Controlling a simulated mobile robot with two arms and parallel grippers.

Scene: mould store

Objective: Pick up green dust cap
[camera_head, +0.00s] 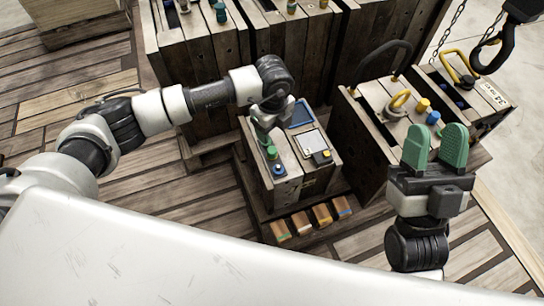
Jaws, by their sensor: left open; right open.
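A small green dust cap (271,153) is on the top of the low wooden crate (310,178), near its left edge. My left gripper (265,138) points down just above the cap with its green fingers open. The fingers partly overlap the cap's surroundings, and I cannot tell whether they touch it. My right gripper (436,147) is open and empty, its green fingers pointing away from me in front of the right-hand crate. Another dark green cap (220,13) stands on the back crates.
A blue-topped part (279,170) sits just in front of the green cap. A grey plate (310,143) and a yellow-topped part (322,156) share the crate. Several wooden blocks (301,223) lie below. A black hook (493,48) hangs at upper right.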

